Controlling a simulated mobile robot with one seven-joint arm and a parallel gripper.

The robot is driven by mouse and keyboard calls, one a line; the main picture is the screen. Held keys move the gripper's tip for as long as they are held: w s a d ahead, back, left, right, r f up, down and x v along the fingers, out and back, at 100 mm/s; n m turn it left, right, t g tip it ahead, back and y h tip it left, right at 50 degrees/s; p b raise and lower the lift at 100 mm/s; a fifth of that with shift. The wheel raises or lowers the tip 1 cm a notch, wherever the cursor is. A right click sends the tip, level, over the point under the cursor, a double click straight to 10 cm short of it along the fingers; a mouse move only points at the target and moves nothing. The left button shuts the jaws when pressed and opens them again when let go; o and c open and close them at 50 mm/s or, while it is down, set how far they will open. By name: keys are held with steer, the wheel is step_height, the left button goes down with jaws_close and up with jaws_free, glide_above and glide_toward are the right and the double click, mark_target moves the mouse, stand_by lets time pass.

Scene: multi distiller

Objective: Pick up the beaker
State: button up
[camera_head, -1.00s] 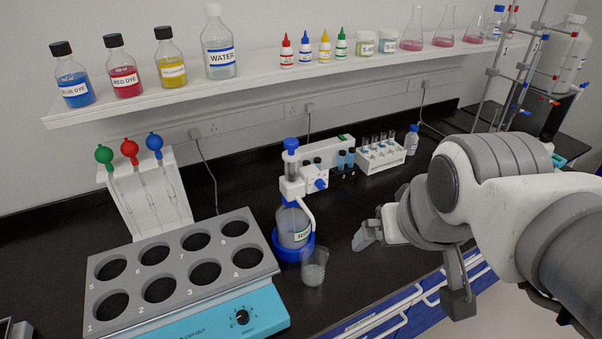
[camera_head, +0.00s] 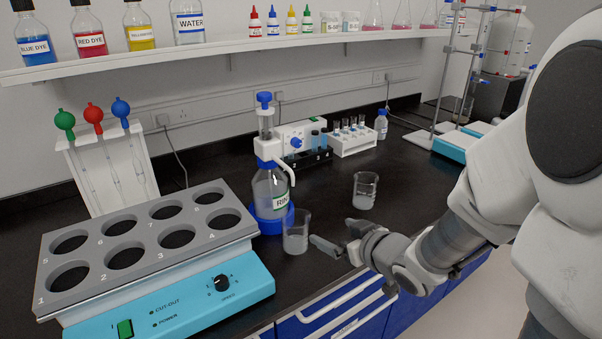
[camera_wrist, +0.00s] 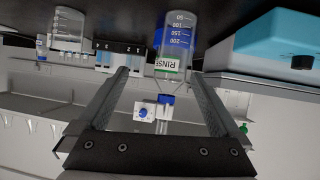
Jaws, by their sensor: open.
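A clear glass beaker (camera_head: 296,232) stands upright on the black bench, just in front of the rinse bottle (camera_head: 270,190) with its blue base. A second clear beaker (camera_head: 364,190) stands farther back to the right. My gripper (camera_head: 333,236) is open and empty at bench level, right of the near beaker, its fingers pointing left toward it. In the upside-down wrist view, the graduated near beaker (camera_wrist: 180,28) is ahead between the fingers' lines, beyond the tips (camera_wrist: 160,74), with the rinse bottle behind it. The second beaker (camera_wrist: 68,28) lies outside the left finger.
A grey rack with numbered holes (camera_head: 140,245) on a blue unit (camera_head: 175,305) stands left of the near beaker. A pipette stand (camera_head: 105,165), a test-tube rack (camera_head: 352,143) and a wall shelf (camera_head: 230,47) are behind. Bare bench lies between the beakers.

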mark_target(295, 232)
steer(key=shift+y, duration=0.7)
steer(key=b+x, duration=0.1)
steer(key=x, duration=0.5)
steer(key=s+a+f+b+x, duration=0.1)
steer(key=x, duration=0.5)
steer(key=s+f+b+x, duration=0.1)
steer(key=b+x, duration=0.1)
steer(key=x, duration=0.4)
steer(key=shift+a, duration=0.25)
steer(key=c, duration=1.4)
steer(key=shift+r, duration=0.1)
